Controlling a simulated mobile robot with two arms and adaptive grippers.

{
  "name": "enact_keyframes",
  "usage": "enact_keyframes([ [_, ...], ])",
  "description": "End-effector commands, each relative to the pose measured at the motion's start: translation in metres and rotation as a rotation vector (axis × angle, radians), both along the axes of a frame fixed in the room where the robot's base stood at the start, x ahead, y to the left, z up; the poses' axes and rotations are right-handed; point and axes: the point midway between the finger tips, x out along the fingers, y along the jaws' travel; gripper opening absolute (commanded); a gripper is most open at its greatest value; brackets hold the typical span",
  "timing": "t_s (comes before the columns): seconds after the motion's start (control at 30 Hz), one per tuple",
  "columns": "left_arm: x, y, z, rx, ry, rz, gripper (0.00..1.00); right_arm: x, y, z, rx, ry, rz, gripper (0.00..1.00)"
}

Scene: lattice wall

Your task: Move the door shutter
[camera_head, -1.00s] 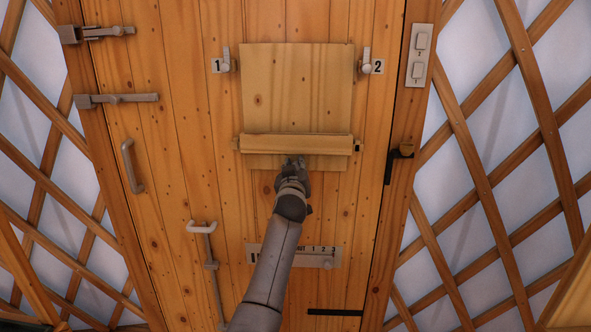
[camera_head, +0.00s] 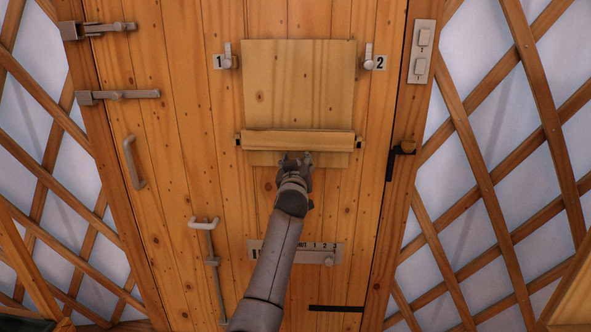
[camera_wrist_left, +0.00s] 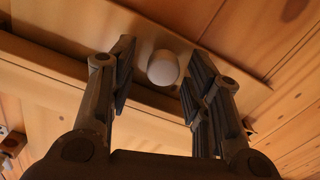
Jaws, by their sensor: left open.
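The door shutter (camera_head: 298,88) is a pale wooden panel on the plank door. A horizontal wooden bar (camera_head: 298,139) crosses its lower part, with dark ends at both sides. My left gripper (camera_head: 295,158) is at the panel's lower edge, just below the bar, and hides part of it. In the left wrist view my left gripper (camera_wrist_left: 160,55) is open, with a white round knob (camera_wrist_left: 163,68) between its fingers. A gap shows beside the knob, so the fingers are not closed on it. The knob is hidden in the head view. My right gripper is not in view.
Latches numbered 1 (camera_head: 228,58) and 2 (camera_head: 369,58) flank the panel's top. A numbered slider plate (camera_head: 325,253) lies below, partly behind my arm. A handle (camera_head: 133,163), bolts (camera_head: 104,29) and a switch plate (camera_head: 422,52) are around it. Lattice walls stand both sides.

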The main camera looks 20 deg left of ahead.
Motion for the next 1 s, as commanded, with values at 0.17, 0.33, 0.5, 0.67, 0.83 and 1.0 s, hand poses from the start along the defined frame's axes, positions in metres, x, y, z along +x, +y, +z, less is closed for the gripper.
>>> enact_keyframes([
  [0.17, -0.011, -0.003, 0.000, 0.001, -0.002, 0.001, 0.46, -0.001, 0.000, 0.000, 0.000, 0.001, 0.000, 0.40],
  [0.33, -0.029, -0.009, -0.001, -0.001, -0.001, -0.001, 0.46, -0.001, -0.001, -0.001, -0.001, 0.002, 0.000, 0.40],
  [0.5, -0.050, -0.014, -0.002, -0.001, 0.000, 0.000, 0.46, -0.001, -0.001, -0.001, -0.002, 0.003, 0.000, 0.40],
  [0.67, -0.071, -0.020, -0.002, -0.001, 0.000, 0.000, 0.46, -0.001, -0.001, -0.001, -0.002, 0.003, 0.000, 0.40],
  [0.83, -0.092, -0.025, -0.001, -0.002, -0.001, 0.000, 0.46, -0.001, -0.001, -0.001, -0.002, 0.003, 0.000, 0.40],
  [1.0, -0.106, -0.030, -0.001, -0.001, 0.000, 0.000, 0.46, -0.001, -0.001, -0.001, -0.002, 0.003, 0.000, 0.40],
])
